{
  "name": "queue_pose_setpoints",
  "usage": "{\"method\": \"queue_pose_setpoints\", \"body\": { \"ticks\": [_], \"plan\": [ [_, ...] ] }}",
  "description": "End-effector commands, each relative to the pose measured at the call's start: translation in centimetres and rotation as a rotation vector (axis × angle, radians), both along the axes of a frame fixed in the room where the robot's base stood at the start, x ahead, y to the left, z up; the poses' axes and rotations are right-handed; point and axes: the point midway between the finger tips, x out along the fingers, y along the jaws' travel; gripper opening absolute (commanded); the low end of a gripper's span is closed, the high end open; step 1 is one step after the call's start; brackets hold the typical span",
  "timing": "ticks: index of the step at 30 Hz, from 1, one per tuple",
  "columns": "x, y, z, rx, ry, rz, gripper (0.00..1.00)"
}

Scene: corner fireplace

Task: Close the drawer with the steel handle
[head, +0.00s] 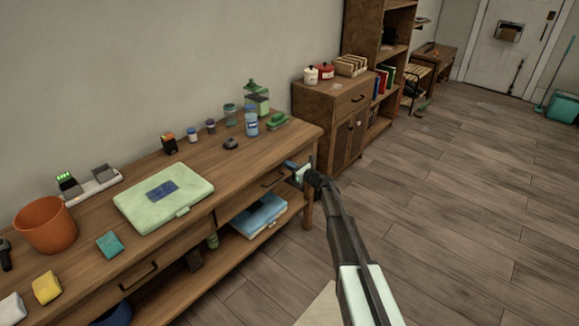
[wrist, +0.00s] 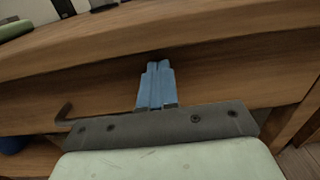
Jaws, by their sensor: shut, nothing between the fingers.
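The wooden table's right drawer (head: 240,202) has a dark metal handle, partly behind my gripper in the head view; the handle also shows at left in the wrist view (wrist: 65,113). My gripper (head: 291,165) is shut and empty at the right part of this drawer. In the wrist view its blue fingers (wrist: 157,70) point at the drawer front (wrist: 215,80), right of the handle, just under the tabletop edge. The fingertips look touching or very near the front. The drawer looks nearly flush; I cannot tell if a small gap remains. A left drawer (head: 115,290) with a dark handle looks shut.
The tabletop (head: 240,165) holds a green case (head: 190,205), an orange pot (head: 46,225) and several jars. A blue box (head: 262,215) lies on the shelf below. A wooden cabinet (head: 315,105) stands beyond the table. The floor at right is clear.

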Motion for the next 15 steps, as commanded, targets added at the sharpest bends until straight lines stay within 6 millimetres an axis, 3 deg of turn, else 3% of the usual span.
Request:
{"method": "queue_pose_setpoints", "body": {
  "ticks": [1,5,15],
  "plan": [
    [0.8,0.7,0.3,0.004,-0.004,0.005,0.00],
    [0.1,0.0,0.4,0.005,-0.005,0.003,0.00],
    [-4.8,-4.7,0.3,0.002,-0.002,-0.001,0.00]
  ]
}}
